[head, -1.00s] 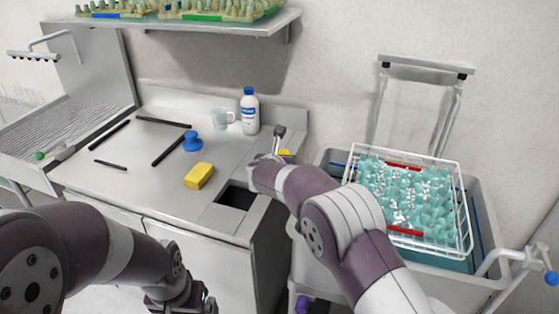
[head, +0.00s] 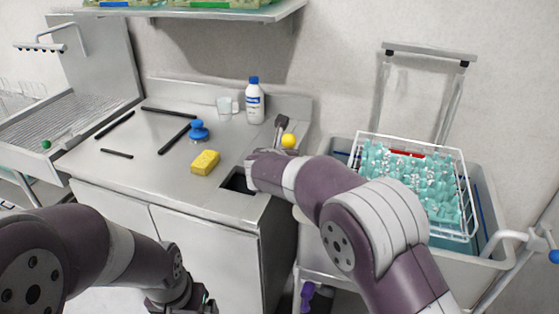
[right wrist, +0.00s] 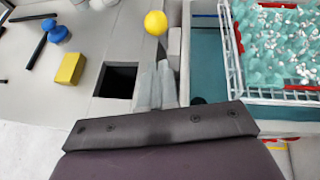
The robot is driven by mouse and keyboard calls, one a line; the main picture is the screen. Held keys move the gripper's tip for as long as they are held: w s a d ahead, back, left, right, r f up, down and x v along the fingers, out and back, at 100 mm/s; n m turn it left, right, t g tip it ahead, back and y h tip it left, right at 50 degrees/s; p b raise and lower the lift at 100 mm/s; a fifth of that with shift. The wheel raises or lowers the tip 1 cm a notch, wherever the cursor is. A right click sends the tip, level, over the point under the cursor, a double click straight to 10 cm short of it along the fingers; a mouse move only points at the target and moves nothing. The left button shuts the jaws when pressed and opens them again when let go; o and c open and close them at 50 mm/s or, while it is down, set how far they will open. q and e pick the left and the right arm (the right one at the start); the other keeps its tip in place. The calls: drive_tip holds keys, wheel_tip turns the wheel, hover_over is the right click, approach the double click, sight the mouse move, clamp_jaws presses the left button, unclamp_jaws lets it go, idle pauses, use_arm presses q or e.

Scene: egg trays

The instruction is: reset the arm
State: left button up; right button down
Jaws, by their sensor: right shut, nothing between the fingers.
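My right arm reaches across the head view from the lower right, with its wrist by the sink cut-out at the counter's right end. Its fingers are hard to make out there. In the right wrist view my right gripper (right wrist: 158,72) is shut and empty, between the dark square opening (right wrist: 118,80) and the grey cart. A yellow ball (right wrist: 155,22) lies just beyond its fingertips in that view; it also shows in the head view (head: 288,140). My left gripper (head: 183,300) is at the bottom edge of the head view, partly cut off, beside the cabinet front.
A yellow sponge (head: 205,162), blue-knobbed brush (head: 199,131), black sticks, clear mug (head: 225,105) and white bottle (head: 254,103) stand on the counter. A white wire basket (head: 467,200) of teal egg trays sits on the cart at right. A shelf (head: 270,12) hangs above.

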drive_tip(key=s+a+f+n+y, duration=0.1)
drive_tip(key=s+a+n+y, duration=0.35)
drive_tip(key=n, duration=0.75)
drive_tip(key=s+d+f+n+g+y, duration=0.1)
drive_tip(key=s+d+f+n+g, duration=0.15)
drive_tip(key=s+f+n, duration=0.4)
drive_tip(key=s+d+f+n+g, duration=0.1)
drive_tip(key=s+n+g, duration=0.2)
drive_tip(key=n, duration=0.6)
drive_tip(key=s+d+f+n+g+h+p, duration=0.1)
drive_tip(key=s+d+n, duration=0.4)
drive_tip(key=s+d, duration=0.5)
drive_tip(key=s+d+f+n+g+h+p, duration=0.1)
drive_tip(key=s+d+n+g, duration=0.3)
drive_tip(key=s+d, duration=0.6)
drive_tip(key=shift+s+d+f+n+h, duration=0.15)
drive_tip(key=shift+f+n+h, duration=0.25)
drive_tip(key=shift+h, duration=0.35)
